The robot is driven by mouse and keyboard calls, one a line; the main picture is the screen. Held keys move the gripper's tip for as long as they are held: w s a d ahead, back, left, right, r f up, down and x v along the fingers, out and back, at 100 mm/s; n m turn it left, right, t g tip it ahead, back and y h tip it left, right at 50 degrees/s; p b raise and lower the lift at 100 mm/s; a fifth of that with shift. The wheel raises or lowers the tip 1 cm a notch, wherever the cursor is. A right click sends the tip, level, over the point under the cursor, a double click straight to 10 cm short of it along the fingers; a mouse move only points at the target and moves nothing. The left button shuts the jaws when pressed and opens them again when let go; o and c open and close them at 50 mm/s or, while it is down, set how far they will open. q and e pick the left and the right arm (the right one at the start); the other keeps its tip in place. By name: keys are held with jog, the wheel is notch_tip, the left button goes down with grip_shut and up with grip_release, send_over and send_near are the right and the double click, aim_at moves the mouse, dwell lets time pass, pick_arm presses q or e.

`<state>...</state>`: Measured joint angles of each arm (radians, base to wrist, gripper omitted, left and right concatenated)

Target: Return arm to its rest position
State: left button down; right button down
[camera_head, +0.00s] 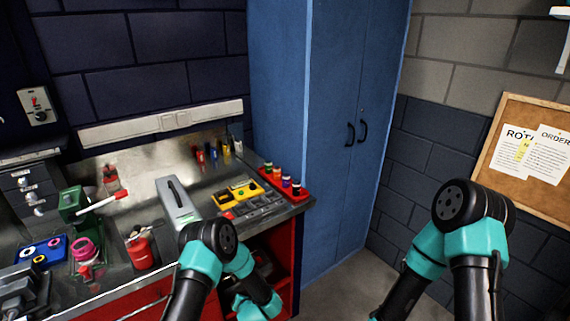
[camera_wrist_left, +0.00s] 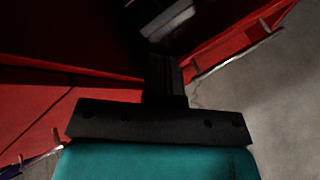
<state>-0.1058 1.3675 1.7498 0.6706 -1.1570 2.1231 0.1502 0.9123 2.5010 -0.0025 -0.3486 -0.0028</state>
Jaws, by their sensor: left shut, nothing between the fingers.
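My left gripper (camera_wrist_left: 165,72) shows in the left wrist view as a narrow dark pair of fingers. It is shut, with nothing held. Behind it are the red front of the bench (camera_wrist_left: 60,115) and grey floor (camera_wrist_left: 285,95). In the head view both my arms show folded at the lower middle and lower right, in black and teal. The left arm is in front of the bench's right end. My right gripper is not visible in either view.
The floor in front of the cabinet is clear.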

pick_arm(q)
jog(key=s+a+r+m+g+h, duration=0.2)
jog(key=s+m+g, duration=0.1)
jog(key=s+m, duration=0.6)
jog(key=s+a+r+m+g+h, duration=0.2)
jog(key=s+r+m+g+h, duration=0.1)
jog(key=s+m, duration=0.6)
jog(key=s+a+r+m+g+h, duration=0.2)
jog(key=s+m+g+h, duration=0.1)
jog(key=s+m, duration=0.7)
jog(key=shift+r+m+g, duration=0.4)
jog(key=shift+m, duration=1.2)
